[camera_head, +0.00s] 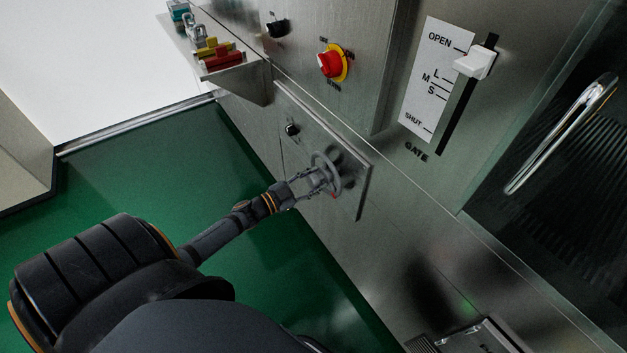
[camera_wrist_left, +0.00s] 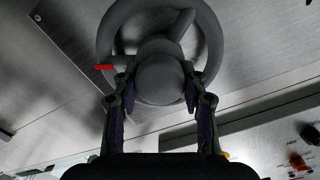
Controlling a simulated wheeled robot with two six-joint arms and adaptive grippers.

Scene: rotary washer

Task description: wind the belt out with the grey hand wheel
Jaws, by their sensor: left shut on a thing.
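The grey hand wheel (camera_head: 333,168) is mounted on a square steel plate low on the machine's front. It fills the upper middle of the left wrist view (camera_wrist_left: 205,30), with its round hub between my fingers. My left gripper (camera_head: 312,182) reaches the wheel from the left and is shut on it at the hub. In the left wrist view the two fingers of my left gripper (camera_wrist_left: 160,98) lie on either side of the hub. A small red mark (camera_wrist_left: 104,67) shows beside the wheel. No belt can be made out. My right gripper is not in view.
A red and yellow rotary switch (camera_head: 331,63) and a black knob (camera_head: 277,28) sit above. A gate lever (camera_head: 474,62) stands near OPEN at upper right. A shelf (camera_head: 222,66) holding coloured items juts out at upper left. Green floor (camera_head: 150,170) is free at left.

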